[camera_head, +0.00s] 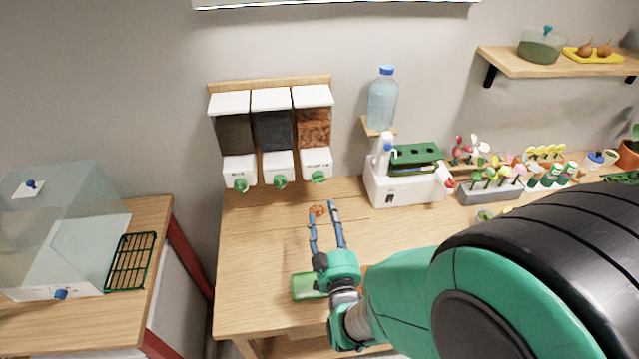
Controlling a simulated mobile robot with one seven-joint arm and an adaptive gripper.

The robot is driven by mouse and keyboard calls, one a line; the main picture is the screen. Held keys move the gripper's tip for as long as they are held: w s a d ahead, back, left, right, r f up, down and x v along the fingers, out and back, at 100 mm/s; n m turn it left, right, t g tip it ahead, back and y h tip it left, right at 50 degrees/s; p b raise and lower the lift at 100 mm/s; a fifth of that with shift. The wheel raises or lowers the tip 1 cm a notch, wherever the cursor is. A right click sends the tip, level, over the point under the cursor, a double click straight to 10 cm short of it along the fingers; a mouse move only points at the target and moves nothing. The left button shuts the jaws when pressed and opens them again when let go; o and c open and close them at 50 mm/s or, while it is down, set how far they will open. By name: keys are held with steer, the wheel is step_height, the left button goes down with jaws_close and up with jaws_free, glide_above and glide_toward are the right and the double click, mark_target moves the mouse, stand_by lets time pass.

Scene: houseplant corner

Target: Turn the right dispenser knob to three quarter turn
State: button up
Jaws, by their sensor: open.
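Three dispensers hang side by side on a wooden backboard (270,83) on the wall. The right dispenser (313,127) holds orange-brown material. Its green knob (318,177) sits at the front of its white base; its exact turn angle is too small to tell. The middle knob (280,182) and the left knob (241,186) are also green. My gripper (322,211) is open, with two long bluish fingers pointing toward the wall. The fingertips are in front of and below the right knob in the picture, apart from it. Nothing shows held between them.
A small orange-brown patch (317,211) shows near the fingertips. A green block-like item (306,287) lies beside my gripper. A white machine (405,186) and a bottle (382,104) stand to the right. The table's left part (250,255) is clear. A clear case (62,225) is far left.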

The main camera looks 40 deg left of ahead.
mark_target(319, 181)
steer(key=shift+w+a, duration=0.1)
steer(key=b+x, duration=0.1)
steer(key=x, duration=1.2)
steer(key=shift+w+a+b, duration=0.2)
steer(key=shift+b, duration=0.15)
steer(key=c, duration=1.1)
